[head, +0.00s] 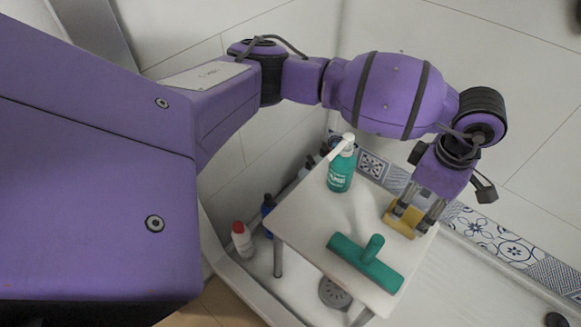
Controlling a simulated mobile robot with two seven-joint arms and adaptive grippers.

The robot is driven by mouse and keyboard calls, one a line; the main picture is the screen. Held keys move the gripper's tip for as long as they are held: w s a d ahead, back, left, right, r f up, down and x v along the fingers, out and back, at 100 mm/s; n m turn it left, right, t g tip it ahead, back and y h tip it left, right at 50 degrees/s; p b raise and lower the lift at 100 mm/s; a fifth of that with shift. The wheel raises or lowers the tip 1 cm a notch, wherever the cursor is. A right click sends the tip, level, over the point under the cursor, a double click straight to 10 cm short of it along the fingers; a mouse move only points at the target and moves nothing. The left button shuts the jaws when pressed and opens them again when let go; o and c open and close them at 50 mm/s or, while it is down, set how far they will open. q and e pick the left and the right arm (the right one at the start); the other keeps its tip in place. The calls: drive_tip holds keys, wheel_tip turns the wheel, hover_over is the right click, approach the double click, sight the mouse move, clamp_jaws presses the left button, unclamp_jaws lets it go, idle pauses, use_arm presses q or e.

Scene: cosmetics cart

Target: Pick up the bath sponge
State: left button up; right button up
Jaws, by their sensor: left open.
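The bath sponge (404,228) is a yellow block lying near the right corner of a small white cart top (310,216). My left gripper (414,218) reaches down over the sponge from above. Its fingers are open, and their tips are at the sponge, partly covering it. I cannot tell whether they touch it. My right gripper is not in view.
A green pump bottle (340,170) stands at the back of the cart top. A green squeegee-like tool (366,262) lies at its front right. A white bottle with a red cap (242,240) and a blue bottle (268,211) stand below on the left. A tiled wall is behind.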

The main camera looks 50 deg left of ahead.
sight(410, 215)
use_arm(q)
wheel_tip(410, 215, down, 6)
drive_tip(key=shift+a+r+b, duration=0.15)
drive_tip(key=shift+r+b, duration=0.05)
drive_tip(key=shift+b, duration=0.7)
drive_tip(key=shift+r, duration=0.15)
drive_tip(key=c, duration=1.2)
